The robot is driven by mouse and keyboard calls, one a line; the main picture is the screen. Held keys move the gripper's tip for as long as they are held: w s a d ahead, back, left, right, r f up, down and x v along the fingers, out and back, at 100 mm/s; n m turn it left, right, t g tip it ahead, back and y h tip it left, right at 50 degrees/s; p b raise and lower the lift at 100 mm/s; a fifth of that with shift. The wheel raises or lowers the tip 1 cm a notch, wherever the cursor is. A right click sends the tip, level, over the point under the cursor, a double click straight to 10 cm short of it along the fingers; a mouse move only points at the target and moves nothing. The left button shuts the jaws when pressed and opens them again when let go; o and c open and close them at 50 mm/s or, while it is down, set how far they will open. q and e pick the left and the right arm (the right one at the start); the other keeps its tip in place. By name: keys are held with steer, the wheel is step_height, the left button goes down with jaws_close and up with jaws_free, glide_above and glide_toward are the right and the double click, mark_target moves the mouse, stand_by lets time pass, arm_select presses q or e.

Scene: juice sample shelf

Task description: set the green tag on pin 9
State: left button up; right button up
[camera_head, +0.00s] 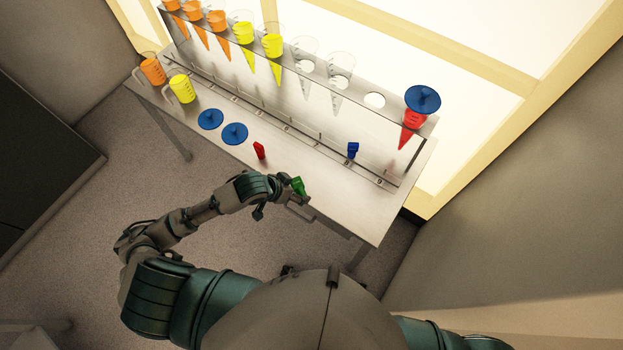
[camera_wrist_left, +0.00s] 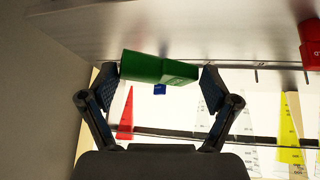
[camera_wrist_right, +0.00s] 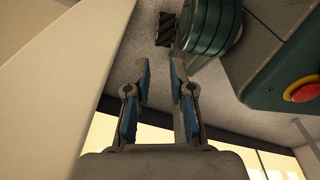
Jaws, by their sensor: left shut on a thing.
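The green tag (camera_head: 298,186) is held by my left gripper (camera_head: 288,189), near the front edge of the table. In the left wrist view the green tag (camera_wrist_left: 158,68) lies crosswise between the two fingers (camera_wrist_left: 160,80). A numbered rail (camera_head: 290,135) with small upright pins runs along the table; its rightmost label (camera_head: 380,181) appears to be 9, with no tag seen there. A blue tag (camera_head: 352,149) is on the rail just left of that end. My right gripper (camera_wrist_right: 160,75) is open and empty in the right wrist view, away from the table.
A red tag (camera_head: 259,150) and two blue discs (camera_head: 222,127) are on the table left of my left gripper. Orange and yellow cups (camera_head: 181,88) stand at the left end. A raised rack (camera_head: 300,62) holds several cones behind the rail; a blue disc (camera_head: 423,98) tops the red one.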

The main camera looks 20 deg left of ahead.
arm_select(q)
steer(key=s+f+m+h, duration=0.1)
steer(key=s+f+m, duration=0.1)
steer(key=s+f, duration=0.35)
steer(key=b, duration=0.2)
glide_above(306, 177)
steer(key=s, duration=0.2)
steer(key=shift+a+f+m, duration=0.3)
steer(key=shift+a+f, duration=0.05)
steer(key=shift+f, duration=0.05)
steer(key=shift+w+a+f+g, duration=0.15)
steer(key=shift+w+a+g, duration=0.1)
steer(key=shift+g, duration=0.05)
steer(key=f, duration=0.1)
steer(key=f+b, duration=0.1)
steer(key=f, duration=0.1)
steer(key=shift+a+f, duration=0.1)
steer(key=shift+a, duration=0.3)
steer(key=shift+d+f, duration=0.15)
steer(key=shift+d, duration=0.5)
steer(key=o, duration=0.8)
steer(key=shift+f, duration=0.15)
steer(key=shift+o, duration=0.5)
steer(key=shift+a, duration=0.5)
arm_select(e)
steer(key=w+a+r, duration=0.2)
steer(key=w+r, duration=0.4)
steer(key=w, duration=0.1)
steer(key=shift+r+t, duration=0.2)
steer(key=shift+t, duration=0.1)
